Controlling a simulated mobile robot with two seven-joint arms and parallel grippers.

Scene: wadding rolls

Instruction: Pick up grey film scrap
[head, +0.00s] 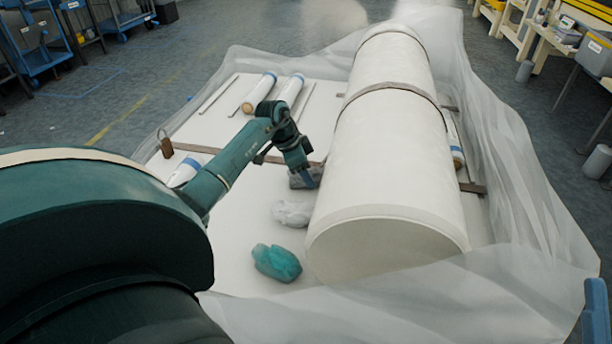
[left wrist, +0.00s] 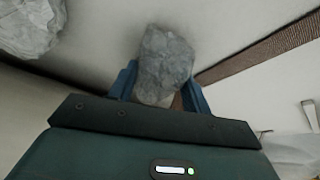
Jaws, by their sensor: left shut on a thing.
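The grey film scrap (head: 305,178) is a crumpled lump beside the large white roll in the head view. In the left wrist view the scrap (left wrist: 164,66) sits between the two blue fingers. My left gripper (head: 306,177) is shut on it, and it also shows in the left wrist view (left wrist: 160,84). The scrap is low over the white board; I cannot tell whether it touches it. The arm partly hides it in the head view. My right gripper is not in view.
A large white roll (head: 390,150) with a brown strap lies right of the gripper. A whitish crumpled scrap (head: 292,213) and a teal one (head: 277,262) lie nearer on the white board (head: 232,262). Smaller rolls (head: 259,92) and a padlock-like weight (head: 165,146) lie behind and left.

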